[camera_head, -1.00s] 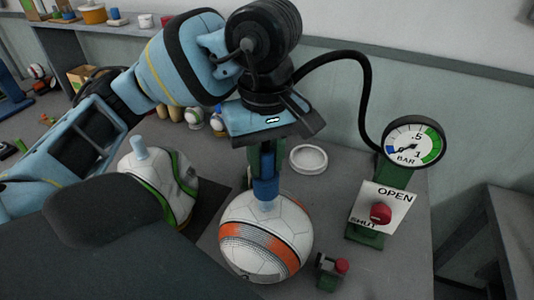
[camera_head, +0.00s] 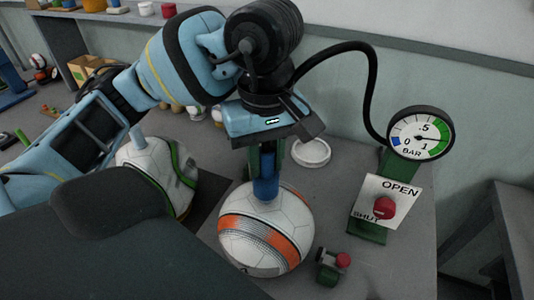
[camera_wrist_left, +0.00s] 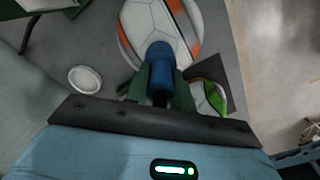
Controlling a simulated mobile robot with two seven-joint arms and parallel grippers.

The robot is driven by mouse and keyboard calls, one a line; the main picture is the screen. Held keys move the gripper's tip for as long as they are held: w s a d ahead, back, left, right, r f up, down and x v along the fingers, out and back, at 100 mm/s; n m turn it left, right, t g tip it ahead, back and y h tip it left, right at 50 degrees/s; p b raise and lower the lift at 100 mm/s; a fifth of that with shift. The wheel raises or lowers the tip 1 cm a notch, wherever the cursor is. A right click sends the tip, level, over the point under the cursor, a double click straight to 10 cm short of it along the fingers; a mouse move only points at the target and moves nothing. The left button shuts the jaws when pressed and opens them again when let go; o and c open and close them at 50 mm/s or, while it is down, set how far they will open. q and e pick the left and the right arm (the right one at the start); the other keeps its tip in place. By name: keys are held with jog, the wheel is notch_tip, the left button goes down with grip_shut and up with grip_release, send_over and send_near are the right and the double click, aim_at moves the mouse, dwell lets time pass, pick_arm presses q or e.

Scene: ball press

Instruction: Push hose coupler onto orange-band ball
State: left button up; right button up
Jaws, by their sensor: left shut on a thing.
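The white ball with the orange band (camera_head: 267,238) rests on the bench top, and part of it shows in the left wrist view (camera_wrist_left: 148,18). The blue hose coupler (camera_head: 266,186) stands upright with its lower end at the top of this ball. I see no clear gap between them; the valve is hidden. My left gripper (camera_head: 266,160) is above the ball, its green fingers shut on the coupler, which also shows in the left wrist view (camera_wrist_left: 161,70). My right gripper is not in view.
A pressure gauge (camera_head: 420,134) and OPEN/SHUT panel with a red knob (camera_head: 384,207) stand right. A small red-capped device (camera_head: 333,265) sits near the ball. A green-banded ball (camera_head: 150,170) with a blue stem lies left. A white dish (camera_head: 311,152) lies behind.

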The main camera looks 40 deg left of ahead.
pick_arm(q)
jog(key=shift+f, duration=0.25)
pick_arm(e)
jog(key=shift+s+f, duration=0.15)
pick_arm(q)
jog(key=o, duration=1.1)
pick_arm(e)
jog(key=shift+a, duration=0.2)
pick_arm(q)
notch_tip(320, 180, up, 7)
jog(key=shift+r+p, duration=0.1)
jog(key=shift+p, duration=0.45)
jog(key=shift+r, duration=0.35)
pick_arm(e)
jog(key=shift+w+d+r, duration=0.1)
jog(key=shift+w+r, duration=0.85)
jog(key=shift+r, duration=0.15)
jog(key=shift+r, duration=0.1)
